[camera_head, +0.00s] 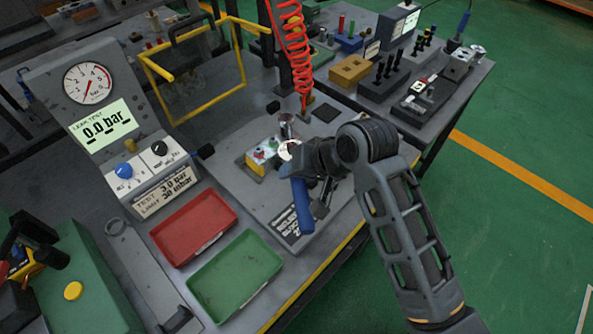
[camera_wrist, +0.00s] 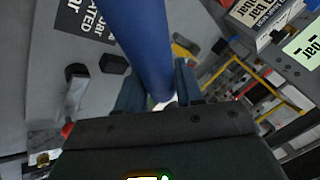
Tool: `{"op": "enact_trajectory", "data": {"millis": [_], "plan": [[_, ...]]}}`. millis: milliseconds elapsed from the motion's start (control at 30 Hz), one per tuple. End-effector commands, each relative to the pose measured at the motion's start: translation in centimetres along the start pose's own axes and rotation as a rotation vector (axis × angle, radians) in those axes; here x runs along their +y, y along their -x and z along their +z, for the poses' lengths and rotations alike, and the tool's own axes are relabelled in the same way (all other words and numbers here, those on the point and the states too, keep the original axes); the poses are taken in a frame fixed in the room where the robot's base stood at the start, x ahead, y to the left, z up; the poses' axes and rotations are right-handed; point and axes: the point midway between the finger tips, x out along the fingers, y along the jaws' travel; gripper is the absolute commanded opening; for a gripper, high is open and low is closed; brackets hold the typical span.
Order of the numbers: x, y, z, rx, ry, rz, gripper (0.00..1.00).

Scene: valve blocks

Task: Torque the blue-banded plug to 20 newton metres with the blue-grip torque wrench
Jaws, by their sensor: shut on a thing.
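My gripper (camera_head: 318,165) is above the right part of the bench plate. It is shut on the blue-grip torque wrench (camera_head: 302,207), whose blue handle hangs toward the front of the bench. In the wrist view the blue handle (camera_wrist: 138,38) runs from the top edge down between my gripper's fingers (camera_wrist: 158,92). The wrench's head is hidden, and its setting cannot be read. A small valve block (camera_head: 262,156) with coloured parts sits on the plate just left of my gripper. I cannot make out the blue-banded plug.
The leak tester (camera_head: 107,105) reads 0.0 bar at the left. A red tray (camera_head: 193,228) and a green tray (camera_head: 235,277) lie at the front. A red coiled hose (camera_head: 293,45) hangs behind my gripper. A yellow frame (camera_head: 155,85) stands behind. A tool bench (camera_head: 400,95) is at the right.

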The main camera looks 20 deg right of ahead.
Motion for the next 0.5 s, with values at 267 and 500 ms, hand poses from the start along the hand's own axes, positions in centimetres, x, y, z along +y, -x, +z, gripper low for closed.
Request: {"op": "enact_trajectory", "data": {"millis": [267, 500], "plan": [[-0.5, 0.8, -0.5, 0.005, 0.000, -0.002, 0.00], [-1.1, 1.9, -1.0, 0.007, 0.001, -0.003, 0.00]]}}
